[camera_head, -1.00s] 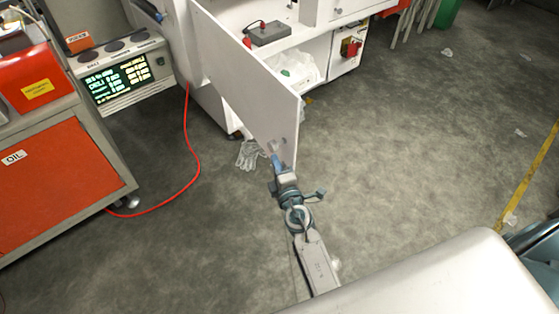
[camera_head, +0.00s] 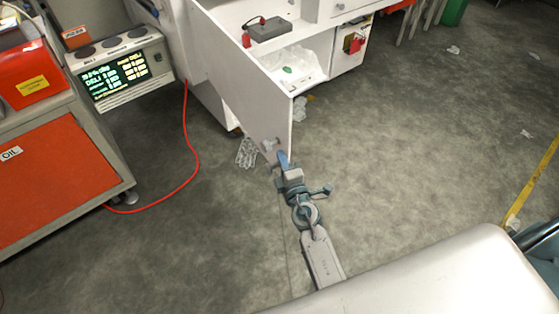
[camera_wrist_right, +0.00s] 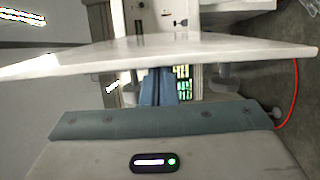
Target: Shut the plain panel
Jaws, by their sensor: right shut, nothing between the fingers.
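The plain panel (camera_head: 243,84) is a flat white door standing open, out from the white cabinet toward me. In the right wrist view the panel (camera_wrist_right: 235,48) spans the picture, its edge running across just beyond my fingers. A small grey handle (camera_head: 268,148) shows near its lower free corner. My right gripper (camera_head: 283,158) is at that corner, beside the handle. Its blue fingers (camera_wrist_right: 165,86) are together with nothing between them; their tips end at the panel's edge, and I cannot tell whether they touch it. My left gripper is not in view.
The cabinet's lower shelf (camera_head: 312,72) holds a white plastic bag; a grey box (camera_head: 267,29) sits above. A clear glove (camera_head: 246,153) lies on the floor. A red cable (camera_head: 192,155) runs on the left near an orange cart (camera_head: 62,185). The floor to the right is mostly clear.

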